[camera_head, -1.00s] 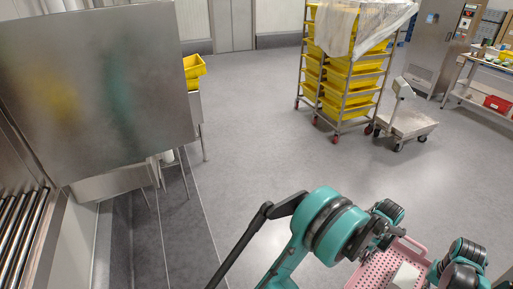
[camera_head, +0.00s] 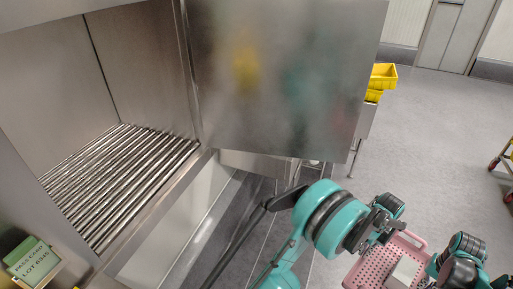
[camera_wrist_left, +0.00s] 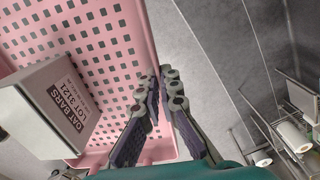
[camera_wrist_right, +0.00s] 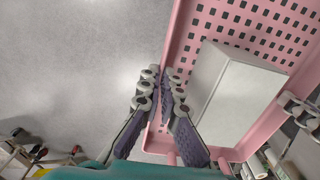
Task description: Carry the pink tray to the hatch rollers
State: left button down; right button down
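The pink tray (camera_head: 365,272), perforated and carrying a white box (camera_head: 404,270), is at the lower right of the head view, held above the floor. My left gripper (camera_head: 385,238) has its fingers on both sides of one tray wall; in the left wrist view its fingertips (camera_wrist_left: 160,78) close on the pink wall. My right gripper (camera_wrist_right: 160,80) pinches the opposite wall in the right wrist view. The box label reads OAT BARS LOT 3121 (camera_wrist_left: 72,108). The hatch rollers (camera_head: 125,180) lie in a steel opening at the left, well apart from the tray.
A large steel panel (camera_head: 285,75) stands right of the hatch opening. A card in a holder (camera_head: 34,262) is at the lower left. Yellow bins (camera_head: 382,76) stand behind the panel. Grey floor (camera_head: 440,150) is clear at the right.

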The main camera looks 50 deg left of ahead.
aim_at(123, 173)
jog(key=i+u, duration=0.25)
jog(key=u, duration=0.2)
jog(key=i+u, duration=0.2)
jog(key=u, duration=0.3)
jog(key=i+l+u, duration=0.2)
jog(key=u, duration=0.25)
jog(key=i+l+u, duration=0.15)
jog(key=l+u, duration=0.15)
jog(key=u, duration=0.2)
jog(key=i+l+u, duration=0.15)
jog(key=l+u, duration=0.15)
jog(key=u, duration=0.15)
jog(key=i+l+u, duration=0.1)
jog(key=l+u, duration=0.2)
jog(key=u, duration=0.2)
jog(key=l+u, duration=0.7)
jog(key=u, duration=0.25)
